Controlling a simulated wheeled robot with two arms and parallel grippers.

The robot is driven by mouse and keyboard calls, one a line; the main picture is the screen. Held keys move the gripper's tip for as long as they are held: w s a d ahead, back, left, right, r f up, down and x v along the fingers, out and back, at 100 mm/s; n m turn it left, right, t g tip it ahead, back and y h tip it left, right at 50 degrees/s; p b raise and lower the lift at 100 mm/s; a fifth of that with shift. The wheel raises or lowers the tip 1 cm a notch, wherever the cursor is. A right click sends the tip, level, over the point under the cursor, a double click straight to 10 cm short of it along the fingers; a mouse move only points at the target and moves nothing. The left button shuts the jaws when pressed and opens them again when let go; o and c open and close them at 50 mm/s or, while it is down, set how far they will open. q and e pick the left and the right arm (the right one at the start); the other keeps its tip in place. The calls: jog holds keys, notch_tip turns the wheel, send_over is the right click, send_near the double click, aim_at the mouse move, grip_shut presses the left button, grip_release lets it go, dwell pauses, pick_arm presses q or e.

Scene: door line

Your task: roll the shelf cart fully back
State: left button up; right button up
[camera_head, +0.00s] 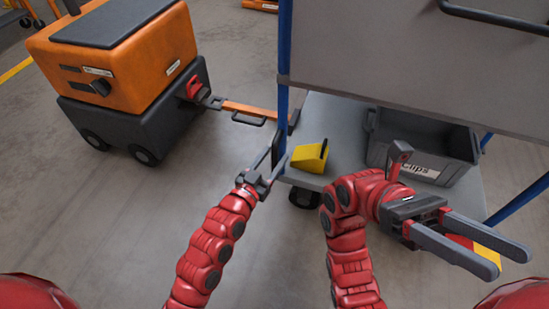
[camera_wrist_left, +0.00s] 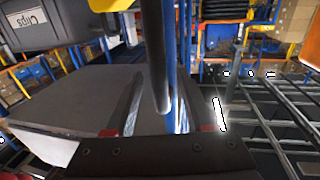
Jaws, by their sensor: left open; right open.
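The shelf cart has blue corner posts (camera_head: 284,60), a grey upper panel (camera_head: 400,55) and a grey lower deck (camera_head: 325,115). A dark bar handle (camera_head: 500,18) is on its upper part. My left gripper (camera_head: 276,150) is open at the cart's near left post, low by the deck corner. In the left wrist view a blue post (camera_wrist_left: 171,75) stands in front of the jaws; I cannot tell if it touches a finger. My right gripper (camera_head: 485,245) is open and empty in front of the cart's right side.
A grey bin labelled "Clips" (camera_head: 425,145) and a yellow block (camera_head: 310,157) sit on the deck. An orange tug (camera_head: 125,65) stands left, its orange bar (camera_head: 255,110) reaching toward the cart. A yellow-red piece (camera_head: 484,262) is partly hidden behind my right gripper. Floor between is clear.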

pick_arm(q)
jog(key=shift+w+d, duration=0.25)
jog(key=shift+w, duration=0.05)
grip_shut()
dwell(1.4)
